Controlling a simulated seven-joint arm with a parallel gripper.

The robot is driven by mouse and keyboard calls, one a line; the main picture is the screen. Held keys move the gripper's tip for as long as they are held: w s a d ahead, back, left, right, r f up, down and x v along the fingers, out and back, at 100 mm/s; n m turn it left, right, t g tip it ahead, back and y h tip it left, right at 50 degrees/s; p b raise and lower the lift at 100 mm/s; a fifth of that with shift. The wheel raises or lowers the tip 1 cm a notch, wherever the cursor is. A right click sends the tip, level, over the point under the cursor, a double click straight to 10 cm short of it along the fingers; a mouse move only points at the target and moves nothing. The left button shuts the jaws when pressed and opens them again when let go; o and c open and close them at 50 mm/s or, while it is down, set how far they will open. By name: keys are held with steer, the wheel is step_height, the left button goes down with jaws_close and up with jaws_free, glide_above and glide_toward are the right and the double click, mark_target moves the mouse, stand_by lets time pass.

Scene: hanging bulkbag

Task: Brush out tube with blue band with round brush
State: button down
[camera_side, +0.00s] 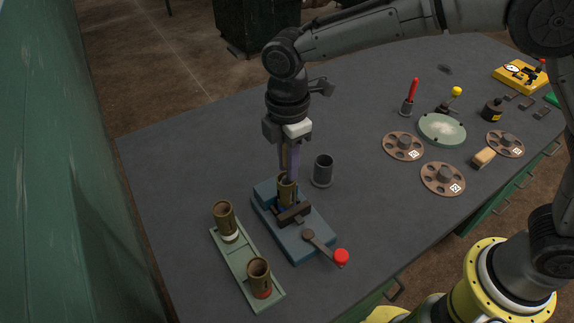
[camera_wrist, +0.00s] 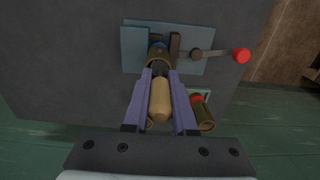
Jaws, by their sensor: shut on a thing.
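My gripper (camera_side: 289,176) points down over the blue clamp block (camera_side: 302,240). It is shut on the wooden handle of the round brush (camera_wrist: 160,101), between its two purple fingers. The brass tube (camera_side: 287,190) stands upright in the clamp, and a little blue shows low on it in the side view. In the wrist view, the tube's mouth (camera_wrist: 158,58) lies just past my fingertips. A dark part of the brush meets this mouth and seems to be inside; its depth is hidden. The clamp's jaw (camera_side: 293,212) lies against the tube.
A green rack (camera_side: 244,262) at left holds a white-banded tube (camera_side: 225,222) and a red-banded tube (camera_side: 259,278). The clamp's red-knobbed lever (camera_side: 340,256) sticks out front right. A dark empty cup (camera_side: 323,171) stands behind the clamp. Brown discs (camera_side: 403,147) and small tools lie right.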

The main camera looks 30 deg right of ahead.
steer(key=shift+r, duration=0.2)
steer(key=shift+f, duration=1.75)
steer(key=shift+r, duration=1.7)
steer(key=shift+r, duration=0.1)
steer(key=shift+w+a+r, duration=0.1)
steer(key=shift+r, duration=2.45)
steer(key=shift+w+a+r, duration=0.1)
steer(key=shift+r, duration=2.4)
